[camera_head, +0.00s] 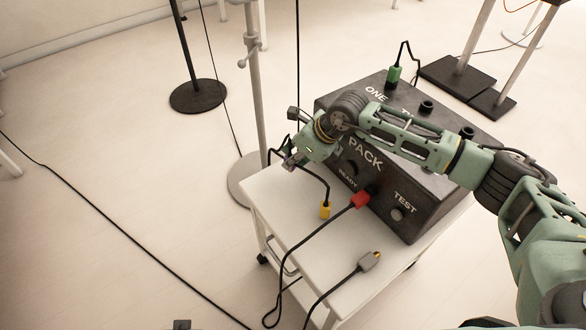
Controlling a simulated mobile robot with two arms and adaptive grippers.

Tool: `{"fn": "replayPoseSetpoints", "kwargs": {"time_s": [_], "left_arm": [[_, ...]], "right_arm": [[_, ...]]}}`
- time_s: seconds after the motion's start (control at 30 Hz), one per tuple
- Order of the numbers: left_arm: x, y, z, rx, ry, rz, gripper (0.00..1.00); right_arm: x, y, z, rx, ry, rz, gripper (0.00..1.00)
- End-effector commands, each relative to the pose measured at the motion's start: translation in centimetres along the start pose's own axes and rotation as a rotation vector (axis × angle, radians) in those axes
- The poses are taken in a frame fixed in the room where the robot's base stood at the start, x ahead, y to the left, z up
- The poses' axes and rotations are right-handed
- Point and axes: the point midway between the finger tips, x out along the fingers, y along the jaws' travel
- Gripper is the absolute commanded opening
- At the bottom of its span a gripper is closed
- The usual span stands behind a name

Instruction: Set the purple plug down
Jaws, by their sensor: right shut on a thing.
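My right gripper (293,150) reaches over the box from the right and is shut, above the far left part of the white cart top (287,211). The purple plug (289,163) shows only as a small greyish-purple piece at its fingertips, mostly hidden by the fingers. A black cable loops near the fingers. I cannot tell whether the plug touches the cart top. My left gripper is not in view.
A dark box (412,222) marked PACK stands on the cart, with a green plug (394,75) on top and a red plug (361,200) at its front. A yellow plug (325,210) and a grey plug (369,261) lie on the cart. A pole (255,100) stands behind.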

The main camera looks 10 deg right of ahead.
Motion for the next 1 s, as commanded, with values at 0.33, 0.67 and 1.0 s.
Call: {"fn": "replayPoseSetpoints", "kwargs": {"time_s": [0.33,0.67,1.0], "left_arm": [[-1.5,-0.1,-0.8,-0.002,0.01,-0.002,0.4],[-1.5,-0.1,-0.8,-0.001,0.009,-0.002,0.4],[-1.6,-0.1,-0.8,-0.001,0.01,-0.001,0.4]], "right_arm": [[3.2,0.0,-1.9,0.0,0.0,0.0,0.0],[3.2,0.0,-2.0,0.0,0.001,0.001,0.35],[3.0,-0.1,-1.9,0.0,0.001,0.0,0.38]]}}
